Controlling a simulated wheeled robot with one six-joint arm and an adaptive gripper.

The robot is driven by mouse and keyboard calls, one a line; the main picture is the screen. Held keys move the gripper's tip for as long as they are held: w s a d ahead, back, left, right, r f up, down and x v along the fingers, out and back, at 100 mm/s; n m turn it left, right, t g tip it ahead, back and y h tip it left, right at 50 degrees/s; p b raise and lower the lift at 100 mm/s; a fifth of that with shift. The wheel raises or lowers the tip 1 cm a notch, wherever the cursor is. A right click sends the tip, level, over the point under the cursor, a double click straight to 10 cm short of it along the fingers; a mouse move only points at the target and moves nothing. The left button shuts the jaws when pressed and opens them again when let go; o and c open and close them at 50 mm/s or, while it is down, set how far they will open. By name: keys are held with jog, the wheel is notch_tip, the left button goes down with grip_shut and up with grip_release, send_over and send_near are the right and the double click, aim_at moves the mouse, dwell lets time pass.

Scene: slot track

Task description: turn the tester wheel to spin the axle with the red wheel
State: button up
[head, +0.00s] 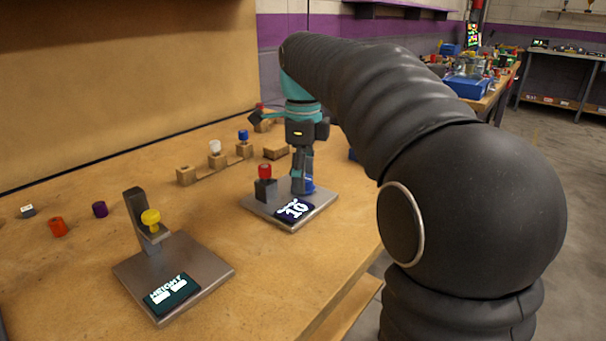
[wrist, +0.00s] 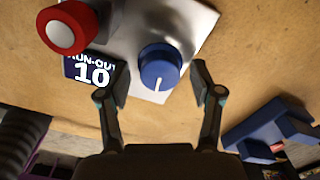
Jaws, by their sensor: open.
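The run-out tester is a grey metal plate (head: 322,203) with a blue tester wheel (head: 309,187), a red wheel (head: 265,171) on a dark block, and a display reading 10 (head: 294,209). In the wrist view the blue wheel (wrist: 160,66) has a white mark pointing down the picture, and the red wheel (wrist: 68,28) is at upper left. My gripper (wrist: 160,75) points down and is open, with one finger on each side of the blue wheel and visible gaps. It also shows in the head view (head: 301,184), partly hiding the blue wheel. I cannot tell the exact finger height.
A height gauge plate (head: 205,262) with a yellow wheel (head: 151,218) stands at front left. Orange (head: 57,227) and purple (head: 100,209) cylinders lie left. Wooden blocks with white and blue wheels (head: 243,136) stand behind. A blue object (wrist: 270,130) lies right in the wrist view.

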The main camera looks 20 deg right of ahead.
notch_tip(320, 180, up, 12)
dwell(0.7)
